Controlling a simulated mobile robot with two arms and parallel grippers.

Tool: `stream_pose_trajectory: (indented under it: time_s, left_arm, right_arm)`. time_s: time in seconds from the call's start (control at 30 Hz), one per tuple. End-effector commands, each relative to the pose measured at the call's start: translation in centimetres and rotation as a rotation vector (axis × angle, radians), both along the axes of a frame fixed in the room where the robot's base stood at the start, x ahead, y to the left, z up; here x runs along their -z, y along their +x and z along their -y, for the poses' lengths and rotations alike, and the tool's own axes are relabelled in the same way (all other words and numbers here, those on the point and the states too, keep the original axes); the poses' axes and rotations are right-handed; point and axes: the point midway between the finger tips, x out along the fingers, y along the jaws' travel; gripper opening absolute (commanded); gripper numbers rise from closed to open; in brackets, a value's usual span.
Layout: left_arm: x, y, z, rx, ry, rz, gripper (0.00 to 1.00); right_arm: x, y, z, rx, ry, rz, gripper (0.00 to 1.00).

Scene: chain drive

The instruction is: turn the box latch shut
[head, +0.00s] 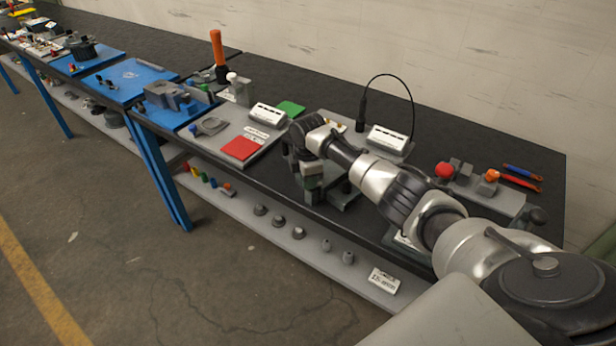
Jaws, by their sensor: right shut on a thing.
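My right arm comes in from the right and reaches over the dark bench top. My right gripper (312,182) points down at the bench's front edge, beside a grey fixture (345,192). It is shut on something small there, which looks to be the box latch. The fingers and wrist cover most of it, so the latch's angle cannot be read. My left gripper is not in view.
A white-labelled box (388,138) and a black looped cable (412,100) stand behind. A red ball knob (444,170) and pliers (522,178) are at right.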

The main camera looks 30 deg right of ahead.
Motion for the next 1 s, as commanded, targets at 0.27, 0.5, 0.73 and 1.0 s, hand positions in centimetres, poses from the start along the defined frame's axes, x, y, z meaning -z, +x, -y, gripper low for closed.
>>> stream_pose_trajectory:
  time_s: [0.27,0.5,0.73,1.0]
  left_arm:
    - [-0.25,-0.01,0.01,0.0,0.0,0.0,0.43]
    - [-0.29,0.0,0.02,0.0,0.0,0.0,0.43]
    - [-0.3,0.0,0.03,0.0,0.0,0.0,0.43]
    - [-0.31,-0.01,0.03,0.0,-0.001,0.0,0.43]
  right_arm:
    - [-0.11,-0.23,-0.03,-0.239,0.0,0.003,0.0]
    - [-0.08,-0.41,-0.01,-0.389,0.001,0.002,0.0]
    - [-0.08,-0.5,0.0,-0.469,0.001,0.002,0.0]
    - [-0.08,-0.53,-0.02,-0.497,0.001,0.002,0.0]
